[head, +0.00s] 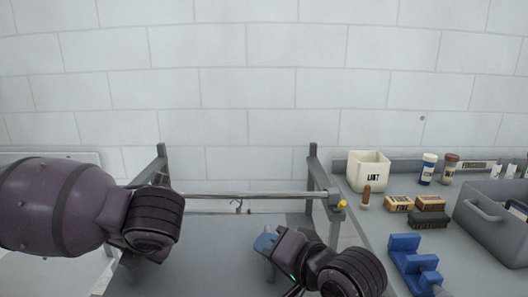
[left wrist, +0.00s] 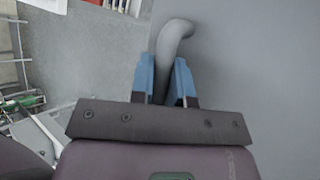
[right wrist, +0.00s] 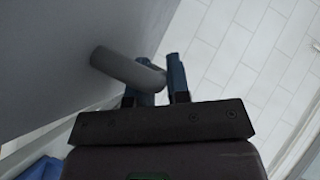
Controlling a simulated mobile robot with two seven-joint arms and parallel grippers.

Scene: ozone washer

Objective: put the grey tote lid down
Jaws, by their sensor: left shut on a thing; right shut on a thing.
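The grey tote lid (head: 205,277) shows in the head view as a broad flat grey surface between my two arms, low in the picture. My left gripper (left wrist: 171,85) is shut on a curved grey handle (left wrist: 174,42) on the lid, whose plain face (left wrist: 260,80) fills the right of the left wrist view. My right gripper (head: 265,243) is shut on another grey handle, which shows in the right wrist view (right wrist: 125,68) beside the lid's face (right wrist: 45,60). In the head view my left forearm hides the left fingertips.
A grey frame with upright posts (head: 313,165) and a metal rail (head: 255,195) stands behind the lid. The bench at right holds a cream bin (head: 368,172), brushes (head: 428,220), bottles (head: 428,168), a blue tool (head: 412,262) and a grey tote (head: 495,225). A block wall closes the back.

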